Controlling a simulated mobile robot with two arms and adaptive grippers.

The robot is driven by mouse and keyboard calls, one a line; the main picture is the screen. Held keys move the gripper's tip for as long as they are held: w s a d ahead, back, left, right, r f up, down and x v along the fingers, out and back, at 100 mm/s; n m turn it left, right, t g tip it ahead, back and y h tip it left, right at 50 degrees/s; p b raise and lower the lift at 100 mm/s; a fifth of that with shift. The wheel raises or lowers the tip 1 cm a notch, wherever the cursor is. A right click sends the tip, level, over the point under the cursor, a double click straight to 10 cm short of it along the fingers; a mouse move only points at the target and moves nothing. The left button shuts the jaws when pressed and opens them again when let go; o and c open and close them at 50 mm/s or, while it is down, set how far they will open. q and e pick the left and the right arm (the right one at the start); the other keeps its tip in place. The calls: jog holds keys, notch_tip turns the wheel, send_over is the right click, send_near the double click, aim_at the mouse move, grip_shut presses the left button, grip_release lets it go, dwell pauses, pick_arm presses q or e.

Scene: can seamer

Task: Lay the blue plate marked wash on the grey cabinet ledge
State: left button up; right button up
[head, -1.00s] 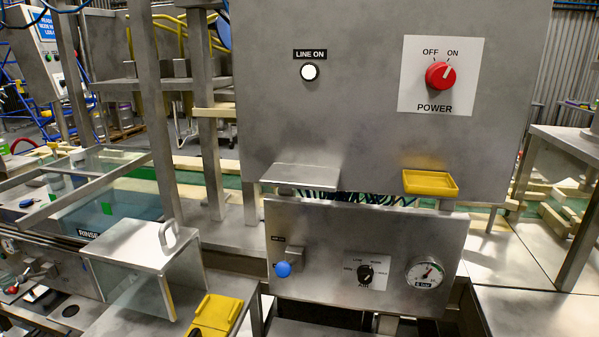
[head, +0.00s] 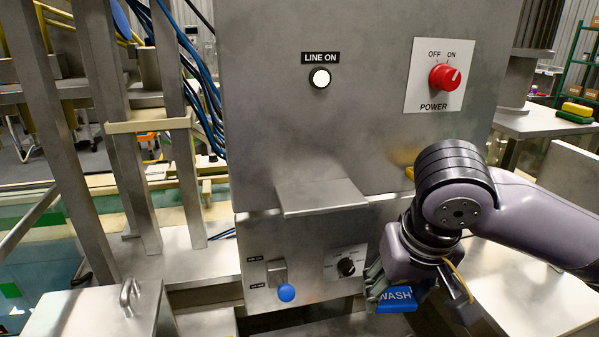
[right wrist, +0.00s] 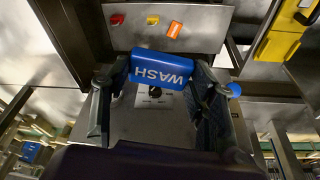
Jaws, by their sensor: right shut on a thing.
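The blue plate marked WASH (head: 396,300) is between the fingers of my right gripper (head: 388,293), which is shut on it. In the head view it is low at the right, in front of the lower control panel, below and to the right of the grey cabinet ledge (head: 322,196). The gripper hides part of the plate. The right wrist view shows the plate (right wrist: 161,69) held at both ends, its lettering upside down. The ledge sticks out from the cabinet front, and its top is bare. My left gripper is not in view.
The cabinet (head: 350,110) carries a red power knob (head: 445,77) and a white lamp (head: 320,78). A blue knob (head: 286,292) juts out below the ledge. Metal posts stand at left.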

jog(key=s+a+r+n+p, duration=0.15)
jog(key=s+r, duration=0.25)
jog(key=r, duration=0.4)
jog(key=s+a+r+p, duration=0.2)
jog(key=s+r+p, duration=0.1)
jog(key=s+r, duration=0.3)
jog(key=s+a+r+n+p, duration=0.1)
jog(key=s+a+r+p, duration=0.15)
jog(key=r, duration=0.65)
jog(key=p, duration=0.7)
send_near(319, 192)
jog(key=shift+w+d+f+y+p, duration=0.15)
jog(key=shift+w+f+y+p, duration=0.15)
jog(key=shift+w+f+p, duration=0.35)
jog(key=shift+f, duration=0.6)
notch_tip(319, 192, down, 3)
jog(key=p, duration=0.2)
jog(key=shift+r+p, duration=0.1)
jog(key=shift+p, duration=0.25)
jog(key=shift+w+f, duration=0.15)
jog(key=shift+f, duration=0.1)
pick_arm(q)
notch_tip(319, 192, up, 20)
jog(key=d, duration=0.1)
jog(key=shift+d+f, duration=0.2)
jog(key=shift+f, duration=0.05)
pick_arm(e)
jog(key=shift+f, duration=0.15)
